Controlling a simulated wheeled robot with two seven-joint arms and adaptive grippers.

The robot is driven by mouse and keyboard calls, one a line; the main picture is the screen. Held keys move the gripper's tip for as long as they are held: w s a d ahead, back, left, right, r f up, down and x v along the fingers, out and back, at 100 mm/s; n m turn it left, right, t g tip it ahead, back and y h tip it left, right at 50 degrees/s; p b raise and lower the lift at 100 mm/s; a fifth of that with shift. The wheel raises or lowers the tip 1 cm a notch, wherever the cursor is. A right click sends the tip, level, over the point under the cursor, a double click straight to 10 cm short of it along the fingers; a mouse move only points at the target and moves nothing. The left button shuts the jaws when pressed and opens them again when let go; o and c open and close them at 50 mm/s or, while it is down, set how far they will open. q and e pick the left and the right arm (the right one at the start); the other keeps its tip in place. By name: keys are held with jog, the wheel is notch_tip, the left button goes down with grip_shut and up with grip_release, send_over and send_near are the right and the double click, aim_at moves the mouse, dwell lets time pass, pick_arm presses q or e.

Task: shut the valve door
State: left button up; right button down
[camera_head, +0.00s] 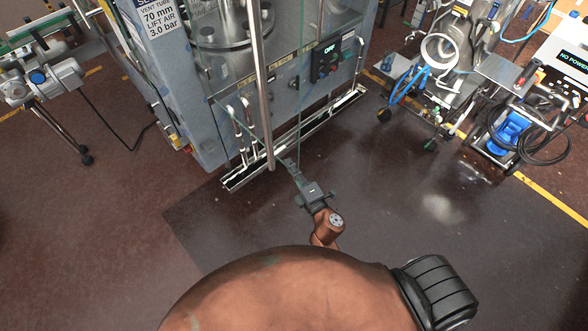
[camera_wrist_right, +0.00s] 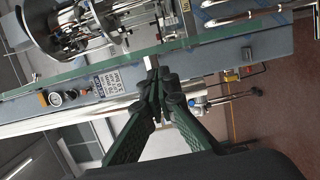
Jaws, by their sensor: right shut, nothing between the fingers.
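The valve door appears to be the clear glass panel with green edges (camera_head: 303,75) on the front of the grey filling machine. A long upright steel bar (camera_head: 262,90) stands at it. The door seems to stand out from the machine; how far is hard to tell. My right gripper (camera_head: 288,166) is by the lower end of the bar and the glass. In the right wrist view its dark fingers (camera_wrist_right: 166,82) are shut and empty, close to a green glass edge (camera_wrist_right: 95,70) and the pale bar (camera_wrist_right: 75,122). Contact cannot be told. My left gripper is out of view.
The grey machine (camera_head: 195,105) has a black control box marked OFF (camera_head: 326,62) and a low rail (camera_head: 318,128) along its base. A conveyor with a motor (camera_head: 45,80) stands left. Wheeled equipment with hoses (camera_head: 510,130) stands right. The floor in front (camera_head: 420,215) is clear.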

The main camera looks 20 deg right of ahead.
aim_at(284, 154)
jog(key=w, duration=0.5)
jog(key=shift+a, duration=0.25)
jog(key=shift+w+d, duration=0.1)
